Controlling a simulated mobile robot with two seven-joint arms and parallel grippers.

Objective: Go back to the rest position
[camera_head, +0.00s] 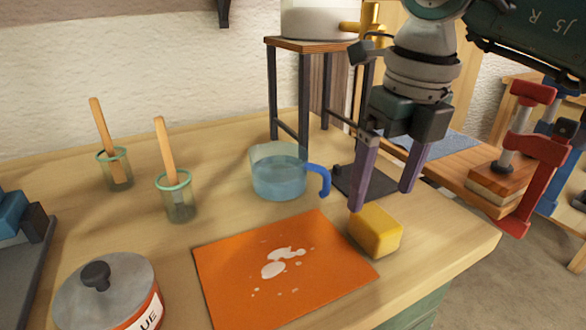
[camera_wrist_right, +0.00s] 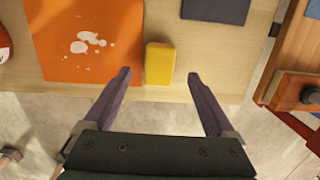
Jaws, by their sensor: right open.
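My right gripper (camera_head: 387,197) is open and empty above the right part of the workbench. In the head view its purple fingers hang by a yellow sponge-like block (camera_head: 375,231). In the right wrist view the gripper (camera_wrist_right: 158,80) points past the bench edge, and the yellow block (camera_wrist_right: 159,63) shows between and beyond its fingertips, apart from them. The block lies at the right edge of an orange mat (camera_head: 228,279) that carries white splotches (camera_head: 279,262). My left gripper is not in view.
A blue-tinted jug (camera_head: 278,176) stands behind the mat. Two glass jars (camera_head: 179,201) (camera_head: 117,172) with wooden sticks stand left, a glue pot (camera_head: 107,294) at front left. A dark-legged stand (camera_head: 272,95) bears a pale container (camera_head: 318,19). A red clamp (camera_head: 536,150) is at right.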

